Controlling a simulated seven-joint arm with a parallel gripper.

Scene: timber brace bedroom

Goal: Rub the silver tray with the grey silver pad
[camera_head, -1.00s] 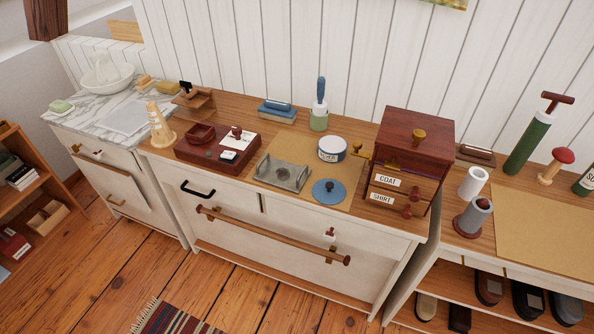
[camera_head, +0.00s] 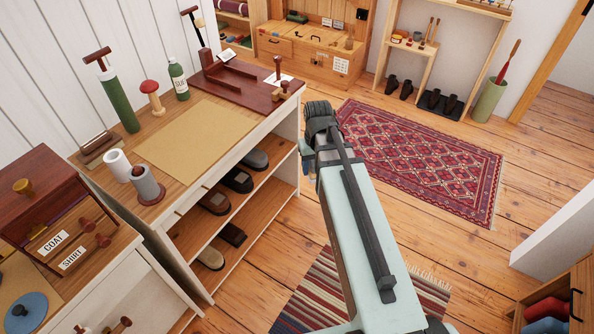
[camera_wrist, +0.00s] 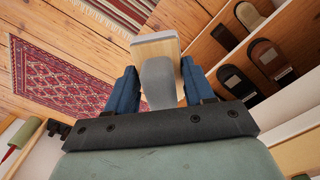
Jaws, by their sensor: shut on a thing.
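In the wrist view my gripper (camera_wrist: 158,88) has blue fingers on either side of a rounded grey grip (camera_wrist: 158,80). This grip belongs to the grey silver pad, which has a tan wooden block (camera_wrist: 155,48) and a pale grey layer (camera_wrist: 157,36) at its far end. The gripper is shut on the pad and holds it in the air above the floor. The silver tray is in neither current view.
A shoe bench (camera_head: 166,205) with shoes on lower shelves stands left of my arm. A dark red wooden box (camera_head: 48,215) labelled COAT and SHIRT and a blue disc (camera_head: 28,308) are at lower left. A red patterned rug (camera_head: 420,165) lies on open floor to the right.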

